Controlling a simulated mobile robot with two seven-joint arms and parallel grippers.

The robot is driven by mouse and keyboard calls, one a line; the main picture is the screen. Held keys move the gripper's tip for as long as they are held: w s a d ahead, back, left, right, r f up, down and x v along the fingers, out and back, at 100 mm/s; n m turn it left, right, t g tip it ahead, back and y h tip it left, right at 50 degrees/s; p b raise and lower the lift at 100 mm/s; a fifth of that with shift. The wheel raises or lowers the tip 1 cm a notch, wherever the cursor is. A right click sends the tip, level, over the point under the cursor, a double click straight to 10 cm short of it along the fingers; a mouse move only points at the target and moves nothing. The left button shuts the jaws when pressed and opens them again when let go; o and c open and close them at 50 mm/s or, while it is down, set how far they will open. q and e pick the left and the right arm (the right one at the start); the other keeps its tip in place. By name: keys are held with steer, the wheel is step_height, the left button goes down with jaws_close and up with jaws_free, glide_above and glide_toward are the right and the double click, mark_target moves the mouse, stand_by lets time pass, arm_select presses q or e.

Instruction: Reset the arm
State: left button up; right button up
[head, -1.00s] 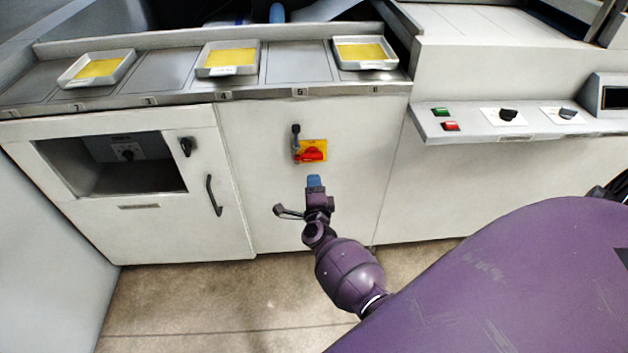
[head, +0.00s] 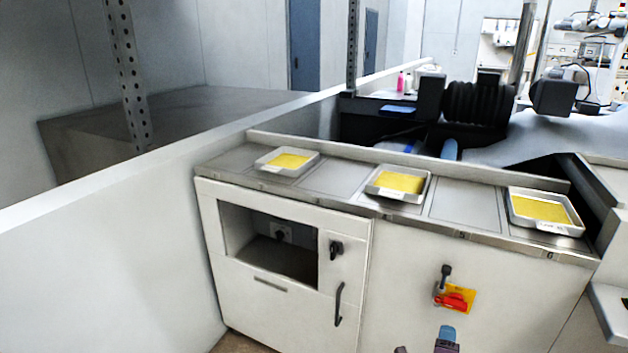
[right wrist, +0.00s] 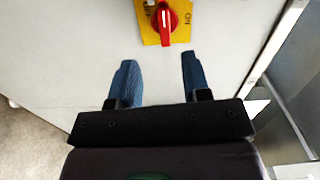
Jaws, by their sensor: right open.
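My right gripper (head: 446,336) shows at the bottom of the head view, with a blue fingertip pointing up. It is below the red rotary switch (head: 453,302) on its yellow plate, on the white cabinet front. In the right wrist view the two blue fingers (right wrist: 156,82) are apart with nothing between them. The red switch (right wrist: 164,22) on its yellow plate lies just beyond the fingertips, apart from them; its knob stands upright. My left gripper is not in view.
Three trays with yellow contents, left (head: 287,161), middle (head: 399,184) and right (head: 543,211), sit on the numbered steel shelf (head: 330,178). Below are an open recess (head: 268,245) and a door handle (head: 339,304). A white wall (head: 110,265) stands at left.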

steer(key=w+a+r+n+t+y, duration=0.25)
steer(key=a+r+n+y, duration=0.25)
steer(key=n, duration=0.3)
steer(key=s+a+r+n+g+y, duration=0.15)
steer(key=s+a+n+y, duration=0.3)
steer(key=n, duration=0.45)
steer(key=s+f+n+g+p, duration=0.1)
steer(key=s+f+n+g, duration=0.1)
steer(key=s, duration=1.2)
steer(key=s+f+n+g, duration=0.3)
steer(key=s+n, duration=0.2)
steer(key=s, duration=0.9)
steer(key=shift+s+a+f+h+p, duration=0.15)
steer(key=shift+s+h+p, duration=0.05)
steer(key=shift+h+p, duration=0.15)
